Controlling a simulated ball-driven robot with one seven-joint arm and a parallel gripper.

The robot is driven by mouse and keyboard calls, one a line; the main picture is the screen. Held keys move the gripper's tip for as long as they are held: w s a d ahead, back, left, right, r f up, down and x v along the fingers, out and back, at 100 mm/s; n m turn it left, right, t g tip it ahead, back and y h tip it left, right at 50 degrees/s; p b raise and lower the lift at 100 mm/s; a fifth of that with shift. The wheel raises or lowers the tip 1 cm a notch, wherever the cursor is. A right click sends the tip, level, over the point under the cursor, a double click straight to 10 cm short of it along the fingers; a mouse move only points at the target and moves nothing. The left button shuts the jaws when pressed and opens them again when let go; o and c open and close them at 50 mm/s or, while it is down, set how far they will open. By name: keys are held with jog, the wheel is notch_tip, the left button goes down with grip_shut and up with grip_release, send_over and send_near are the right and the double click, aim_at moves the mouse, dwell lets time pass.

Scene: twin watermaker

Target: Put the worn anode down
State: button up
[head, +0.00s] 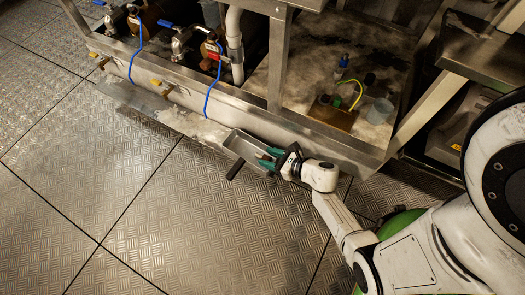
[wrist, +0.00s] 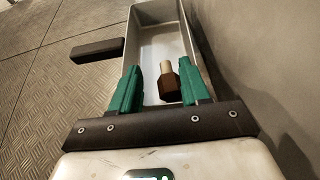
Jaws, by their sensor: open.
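The worn anode (wrist: 169,87), a short tan rod with a dark brown hex head, lies in a grey metal tray (wrist: 158,28) in the wrist view. My gripper (wrist: 159,72) is open, its two green fingers apart on either side of the anode at the tray's near end. I see a gap between each finger and the anode. In the head view my gripper (head: 266,158) is over the near end of the tray (head: 237,144). I cannot make out the anode in that view.
A dark handle bar (wrist: 97,51) sticks out left of the tray. The steel frame rail (head: 310,146) runs close beside the tray. Valves (head: 182,42) and blue cables (head: 209,95) are at the upper left. Ribbed metal floor (head: 180,225) is clear in front.

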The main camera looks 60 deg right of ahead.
jog(key=p+v, duration=0.2)
jog(key=v, duration=0.6)
jog(key=shift+s+r, duration=0.25)
jog(key=shift+r, duration=0.15)
